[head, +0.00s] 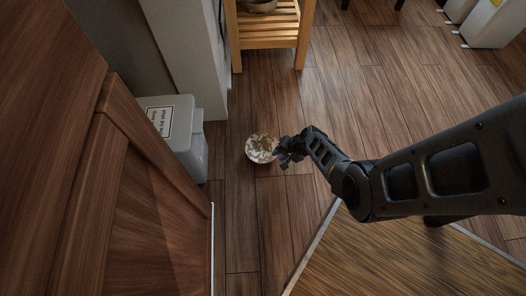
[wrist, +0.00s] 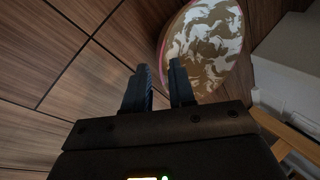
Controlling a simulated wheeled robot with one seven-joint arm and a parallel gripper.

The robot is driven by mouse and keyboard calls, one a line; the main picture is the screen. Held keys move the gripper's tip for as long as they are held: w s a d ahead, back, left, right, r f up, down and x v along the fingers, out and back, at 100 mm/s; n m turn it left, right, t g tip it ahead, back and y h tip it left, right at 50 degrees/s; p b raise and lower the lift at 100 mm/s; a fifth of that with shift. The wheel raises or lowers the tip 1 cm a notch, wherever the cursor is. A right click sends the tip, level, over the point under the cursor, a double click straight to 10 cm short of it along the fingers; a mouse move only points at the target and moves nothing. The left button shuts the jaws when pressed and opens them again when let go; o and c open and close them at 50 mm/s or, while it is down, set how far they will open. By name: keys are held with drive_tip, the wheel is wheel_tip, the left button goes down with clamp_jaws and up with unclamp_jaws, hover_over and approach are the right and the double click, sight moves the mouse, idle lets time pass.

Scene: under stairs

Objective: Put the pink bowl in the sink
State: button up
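The bowl (head: 261,148) shows a white and brown marbled pattern in the head view, above the wood floor left of centre. In the wrist view the bowl (wrist: 205,45) fills the top right, with a thin pink rim on its left edge. My gripper (head: 287,152) is at the bowl's right side in the head view. In the wrist view my gripper's two fingers (wrist: 160,75) stand apart. The right finger overlaps the bowl's lower left edge, and the left finger is outside it. I cannot tell whether they touch the bowl. No sink is in view.
A lidded grey-white bin (head: 172,118) with a label stands left of the bowl, beside a wooden cabinet (head: 90,200). A slatted wooden stand (head: 268,41) is at the top. A wood-patterned surface (head: 385,260) lies at lower right.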

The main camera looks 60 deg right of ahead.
sight(262, 151)
drive_tip(key=b+x, duration=0.2)
drive_tip(key=x, duration=0.2)
drive_tip(key=shift+c, duration=0.4)
drive_tip(key=shift+a, duration=0.1)
clamp_jaws()
